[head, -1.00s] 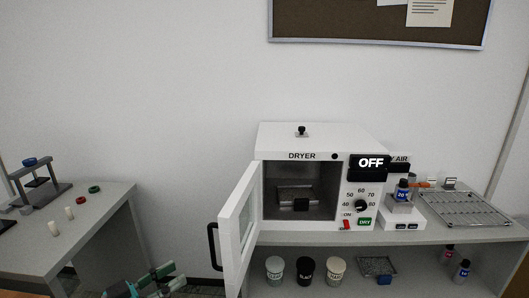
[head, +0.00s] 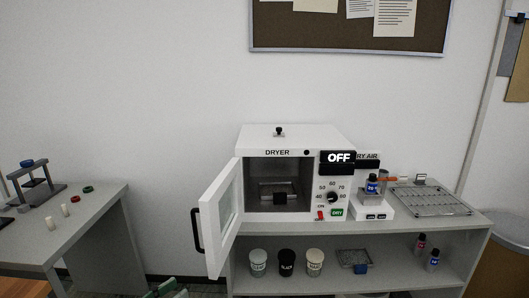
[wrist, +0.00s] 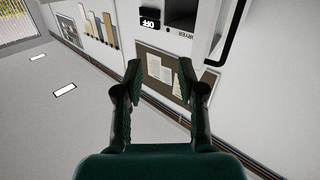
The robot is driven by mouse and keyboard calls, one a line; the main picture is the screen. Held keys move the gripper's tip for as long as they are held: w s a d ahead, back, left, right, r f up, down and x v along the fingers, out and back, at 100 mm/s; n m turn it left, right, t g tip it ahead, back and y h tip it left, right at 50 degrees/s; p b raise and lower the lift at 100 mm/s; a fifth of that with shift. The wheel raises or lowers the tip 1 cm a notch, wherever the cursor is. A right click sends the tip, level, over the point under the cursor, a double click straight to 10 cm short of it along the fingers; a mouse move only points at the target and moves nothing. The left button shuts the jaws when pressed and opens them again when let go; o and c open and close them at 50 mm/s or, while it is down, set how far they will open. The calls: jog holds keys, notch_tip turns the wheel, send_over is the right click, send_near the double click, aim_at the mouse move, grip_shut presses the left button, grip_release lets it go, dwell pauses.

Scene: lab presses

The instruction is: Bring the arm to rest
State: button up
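My gripper (wrist: 160,75) shows in the wrist view with its two dark green fingers spread apart and nothing between them. In that view the room appears turned over, with the dryer's OFF display at the top. In the head view only a small green part of my arm shows at the bottom edge, left of the dryer; the fingers are not visible there. The white dryer (head: 290,141) stands on the shelf unit with its door (head: 221,220) swung open to the left. A metal tray with a dark handle (head: 280,196) sits inside. The display reads OFF.
A wire rack (head: 430,202) and a small bottle on a white stand (head: 372,209) are right of the dryer. Several cups (head: 286,263) and bottles are on the lower shelf. A side table (head: 100,200) with a small press (head: 35,185) is at left. The open door juts forward.

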jog(key=w+d+f+n+y, duration=0.1)
jog(key=d+f+n+y, duration=0.25)
jog(key=d+f, duration=0.6)
jog(key=d+f+n+y, duration=0.2)
jog(key=d+f+n, duration=0.3)
jog(key=f, duration=0.7)
jog(key=s+d+f+n+g+y, duration=0.15)
jog(key=s+d+f+y, duration=0.25)
jog(key=s+d+f, duration=0.8)
jog(key=s+d+r+n+y, duration=0.15)
jog(key=s+d, duration=0.25)
jog(key=s, duration=0.4)
jog(key=s+d+m+y, duration=0.1)
jog(key=s+d+y, duration=0.1)
jog(key=s+d, duration=0.5)
jog(key=s+d+r+m+t+h, duration=0.1)
jog(key=s+r+m+t, duration=0.2)
jog(key=s+r, duration=1.3)
jog(key=shift+d+r, duration=0.2)
jog(key=shift+r, duration=0.5)
